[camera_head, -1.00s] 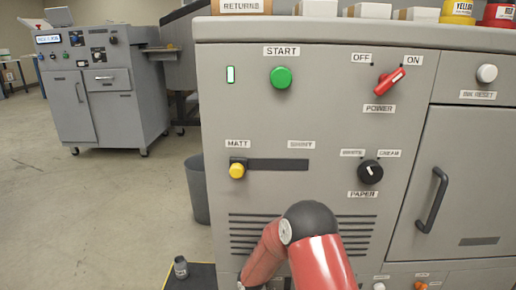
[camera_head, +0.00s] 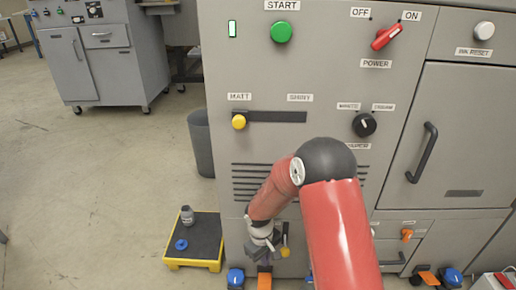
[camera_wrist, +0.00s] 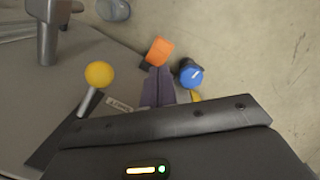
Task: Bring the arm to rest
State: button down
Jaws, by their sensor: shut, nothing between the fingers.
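My red arm reaches down in front of the grey machine (camera_head: 300,185) in the head view. My gripper (camera_head: 265,252) points down low at the machine's front, close to a small yellow knob (camera_head: 285,252). In the wrist view my gripper (camera_wrist: 158,72) shows as two dark fingers pressed together, with nothing between them. An orange part (camera_wrist: 160,51) and a blue knob (camera_wrist: 190,74) show just past the fingertips. A yellow ball knob (camera_wrist: 99,74) on a metal stem is to their left.
A black platform with yellow edges (camera_head: 207,240) stands on the floor left of my gripper, bearing a grey container and a blue ring. A grey bin (camera_head: 201,145) stands beside the machine. Orange and blue pedals line the machine's foot.

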jog(key=s+d+r+m+t, duration=0.1)
jog(key=s+d+r, duration=0.15)
jog(key=r, duration=0.55)
jog(key=s+d+r+m+t+p, duration=0.1)
jog(key=d+r+m, duration=0.15)
jog(key=r, duration=0.55)
jog(key=s+d+r+t, duration=0.1)
jog(key=d+r, duration=0.2)
jog(key=r, duration=0.4)
jog(key=s+d+r+m+t, duration=0.1)
jog(key=s+d+r+m, duration=0.1)
jog(key=s+r, duration=0.4)
jog(key=s+d+r+m+t+y+p, duration=0.1)
jog(key=s+d+r+m+t, duration=0.1)
jog(key=s+r, duration=0.5)
jog(key=s+d, duration=0.1)
jog(key=s, duration=0.3)
jog(key=shift+s+m+p, duration=0.2)
jog(key=shift+m+p, duration=0.1)
jog(key=shift+m, duration=0.05)
jog(key=shift+r, duration=0.15)
